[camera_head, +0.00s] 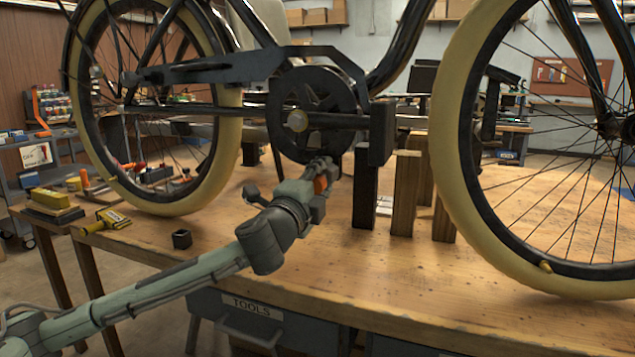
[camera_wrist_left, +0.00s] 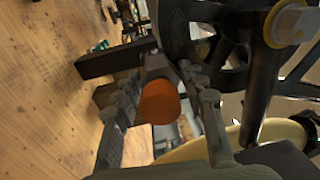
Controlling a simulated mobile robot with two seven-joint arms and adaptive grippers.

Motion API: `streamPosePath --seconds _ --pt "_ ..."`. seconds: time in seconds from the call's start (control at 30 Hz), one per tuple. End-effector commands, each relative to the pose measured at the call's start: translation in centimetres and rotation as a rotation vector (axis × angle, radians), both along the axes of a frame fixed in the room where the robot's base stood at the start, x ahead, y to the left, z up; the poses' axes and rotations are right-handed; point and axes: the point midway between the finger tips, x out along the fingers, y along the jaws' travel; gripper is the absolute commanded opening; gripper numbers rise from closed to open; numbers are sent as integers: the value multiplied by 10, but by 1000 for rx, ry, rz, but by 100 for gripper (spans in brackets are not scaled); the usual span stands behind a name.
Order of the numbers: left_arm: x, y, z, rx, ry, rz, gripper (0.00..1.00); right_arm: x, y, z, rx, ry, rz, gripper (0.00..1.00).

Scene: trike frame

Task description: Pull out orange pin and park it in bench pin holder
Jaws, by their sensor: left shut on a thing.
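The orange pin (camera_head: 320,184) is at the fingertips of my left gripper (camera_head: 324,175), just below the black chainring (camera_head: 310,115) of the trike. In the left wrist view the round orange end of the pin (camera_wrist_left: 160,102) sits between the two fingers, which are shut on it. The far end of the pin is hidden, so I cannot tell whether it is still in the frame. A small dark open-topped block (camera_head: 181,238), which looks like the bench pin holder, stands on the bench to the left of the gripper. My right gripper is not in view.
The trike's cream tires (camera_head: 468,150) flank the work area. Wooden blocks (camera_head: 405,193) stand under the frame, right of the gripper. A yellow tool (camera_head: 104,221) lies at the bench's left end. The wooden bench top (camera_head: 400,270) is clear at the front.

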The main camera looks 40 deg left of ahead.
Motion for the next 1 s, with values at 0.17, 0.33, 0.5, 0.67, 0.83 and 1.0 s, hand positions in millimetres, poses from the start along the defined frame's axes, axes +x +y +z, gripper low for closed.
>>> streamPosePath --seconds 0.17,0.33,0.5,0.67,0.83,1.0 --pt "0 0 1 2 -3 0 61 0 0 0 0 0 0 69" --pt "0 0 1 1 -2 0 69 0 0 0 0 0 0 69" --pt "0 0 1 1 -1 0 69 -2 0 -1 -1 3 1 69" --pt "-11 -3 -2 2 1 -1 69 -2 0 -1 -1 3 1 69" --pt "-36 -9 -5 1 3 -2 69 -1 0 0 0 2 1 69" --pt "-58 -14 -7 1 2 -2 69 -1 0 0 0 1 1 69"
